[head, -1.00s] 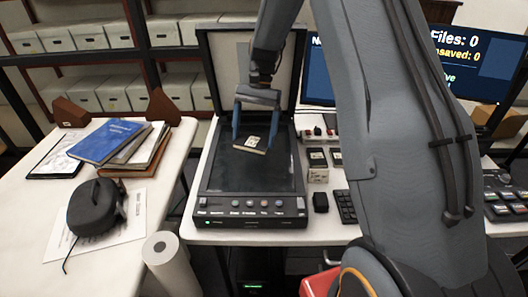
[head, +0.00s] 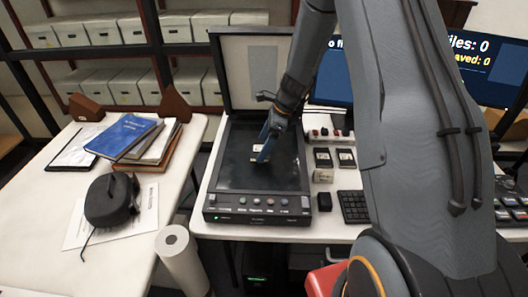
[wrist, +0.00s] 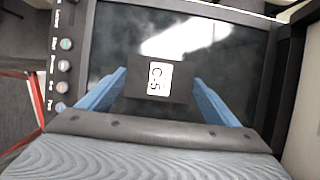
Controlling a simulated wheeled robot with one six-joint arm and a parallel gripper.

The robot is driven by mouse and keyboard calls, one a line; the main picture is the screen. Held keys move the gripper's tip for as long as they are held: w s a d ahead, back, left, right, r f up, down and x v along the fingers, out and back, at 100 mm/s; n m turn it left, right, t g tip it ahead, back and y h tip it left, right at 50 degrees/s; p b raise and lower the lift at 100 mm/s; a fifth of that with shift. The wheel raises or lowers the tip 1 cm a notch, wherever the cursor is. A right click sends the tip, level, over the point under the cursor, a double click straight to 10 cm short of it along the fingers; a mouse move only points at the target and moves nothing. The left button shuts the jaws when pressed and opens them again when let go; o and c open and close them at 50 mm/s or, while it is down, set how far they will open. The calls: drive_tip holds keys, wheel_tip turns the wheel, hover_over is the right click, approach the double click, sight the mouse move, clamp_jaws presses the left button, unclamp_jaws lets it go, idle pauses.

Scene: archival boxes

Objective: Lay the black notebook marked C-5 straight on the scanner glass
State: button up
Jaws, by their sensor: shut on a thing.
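The black notebook marked C-5 (wrist: 135,78) is between the two blue fingers of my gripper (wrist: 158,92) in the wrist view, its white label facing up. The label text reads sideways there. My gripper (head: 264,148) is shut on it over the scanner glass (head: 240,180) in the head view. The notebook looks roughly square to the glass edges. I cannot tell whether it touches the glass. In the head view my fingers hide much of the notebook, and its dark cover blends into the glass.
The scanner lid (head: 245,75) stands open behind the glass. Small black items with white labels (head: 346,158) and a keyboard (head: 353,206) lie right of the scanner. The left table holds a blue book (head: 122,137) on a stack and a black device (head: 110,200).

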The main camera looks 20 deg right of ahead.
drive_tip(key=shift+f+p, duration=0.5)
drive_tip(key=shift+f, duration=1.6)
drive_tip(key=shift+f, duration=0.15)
drive_tip(key=o, duration=1)
